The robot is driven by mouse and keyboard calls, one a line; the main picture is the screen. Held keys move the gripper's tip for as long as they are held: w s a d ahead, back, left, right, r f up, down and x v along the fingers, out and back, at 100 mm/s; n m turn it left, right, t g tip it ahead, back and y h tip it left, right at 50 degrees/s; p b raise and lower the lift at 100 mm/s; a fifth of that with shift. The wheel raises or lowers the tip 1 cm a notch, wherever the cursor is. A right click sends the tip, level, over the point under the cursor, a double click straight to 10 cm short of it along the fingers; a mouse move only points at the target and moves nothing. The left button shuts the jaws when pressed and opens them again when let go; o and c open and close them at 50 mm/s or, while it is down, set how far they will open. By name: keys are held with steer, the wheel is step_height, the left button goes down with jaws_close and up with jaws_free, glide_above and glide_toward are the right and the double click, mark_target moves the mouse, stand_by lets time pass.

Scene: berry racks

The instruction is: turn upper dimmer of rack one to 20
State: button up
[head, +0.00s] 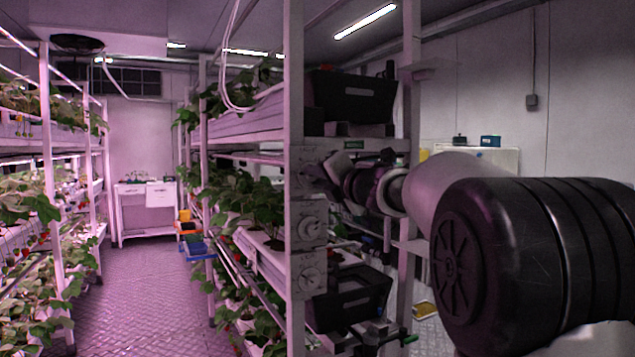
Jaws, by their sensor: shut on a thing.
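The end post of the near rack carries a column of box-shaped dimmers with round knobs. The upper dimmer (302,156) is at the top of the column. My gripper (319,172) reaches in from the right at its height and is shut on its knob. The gripper and wrist hide most of the knob, so its pointer and scale cannot be read. A middle dimmer (309,221) and a lower dimmer (308,275) show below it, clear of the gripper.
A black crate (352,99) stands above my wrist and another black crate (347,300) below it. Leafy plants fill the rack shelves. The aisle floor (150,285) at the left is open, with a white table (147,213) at its far end.

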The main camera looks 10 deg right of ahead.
stand_by(0.3)
steer(key=o, duration=1.1)
steer(key=shift+c, duration=0.2)
